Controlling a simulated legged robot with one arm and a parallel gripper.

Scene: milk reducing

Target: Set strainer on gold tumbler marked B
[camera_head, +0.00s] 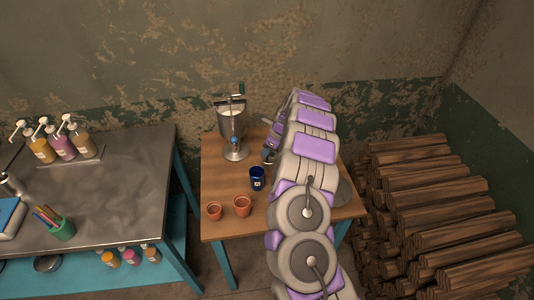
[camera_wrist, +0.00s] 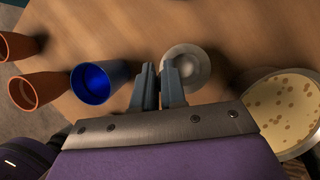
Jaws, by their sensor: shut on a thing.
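My gripper (camera_wrist: 160,68) is shut beside a pale, round, shallow thing (camera_wrist: 187,60) that looks like the strainer. Its rim meets the fingertips in the wrist view; the grip point itself is hidden by the fingers. In the head view my gripper (camera_head: 269,154) is small, above the table near the metal urn, and the strainer cannot be made out. A blue tumbler (camera_head: 257,180) with a pale label stands just below the gripper there; it also shows left of the fingers in the wrist view (camera_wrist: 92,84). The label's letter is too small to read. I see no gold tumbler.
Two terracotta cups (camera_head: 214,212) (camera_head: 242,206) stand front left. The metal urn (camera_head: 231,125) of pale liquid stands at the back; its spotted surface shows at the wrist view's right (camera_wrist: 285,105). A grey disc (camera_head: 343,192) lies right of my arm. Logs (camera_head: 440,200) fill the right.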

